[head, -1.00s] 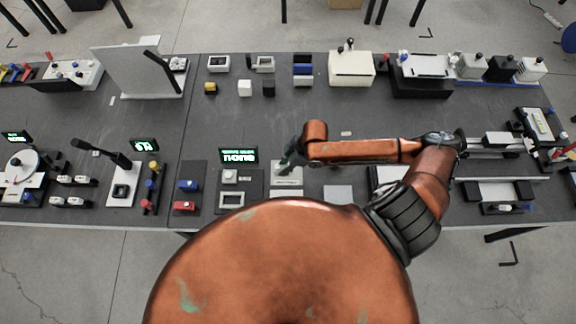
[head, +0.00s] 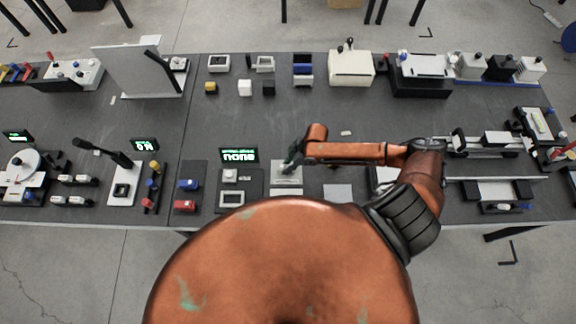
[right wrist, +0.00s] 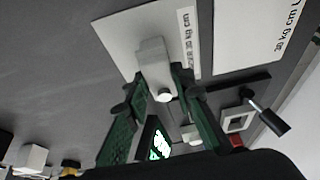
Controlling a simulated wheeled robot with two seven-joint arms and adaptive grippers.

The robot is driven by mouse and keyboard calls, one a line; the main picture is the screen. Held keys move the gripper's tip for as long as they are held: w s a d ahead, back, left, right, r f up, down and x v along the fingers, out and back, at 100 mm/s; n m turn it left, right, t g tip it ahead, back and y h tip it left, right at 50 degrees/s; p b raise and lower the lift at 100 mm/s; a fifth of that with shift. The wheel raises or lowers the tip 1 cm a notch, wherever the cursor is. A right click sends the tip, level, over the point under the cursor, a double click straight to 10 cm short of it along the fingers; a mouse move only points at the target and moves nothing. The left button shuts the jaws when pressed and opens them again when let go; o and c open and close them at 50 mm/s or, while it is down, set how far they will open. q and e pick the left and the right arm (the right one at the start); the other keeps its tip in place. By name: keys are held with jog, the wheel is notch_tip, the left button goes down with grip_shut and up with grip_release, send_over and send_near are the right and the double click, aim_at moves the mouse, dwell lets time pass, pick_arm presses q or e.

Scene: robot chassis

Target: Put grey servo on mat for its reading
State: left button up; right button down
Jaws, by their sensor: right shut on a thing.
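The grey servo (right wrist: 153,68) is a small pale grey block with a white round part, seen in the right wrist view. It is between the green fingertips of my right gripper (right wrist: 155,80), which is shut on it. The gripper also shows in the head view (head: 291,160), where the servo is hard to make out. The servo is over or on a pale mat (right wrist: 120,35) with a printed label strip; I cannot tell whether it touches. The same mat shows in the head view (head: 287,189), partly covered by the gripper. My left gripper is out of view.
A lit green display (head: 239,156) stands left of the gripper, behind a white square frame (head: 231,199). A second pale labelled mat (head: 338,192) lies to the right. The table's middle is mostly clear.

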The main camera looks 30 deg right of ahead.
jog(key=shift+f, duration=0.1)
jog(key=c, duration=1.7)
grip_release()
jog(key=shift+o, duration=0.2)
jog(key=v, duration=1.2)
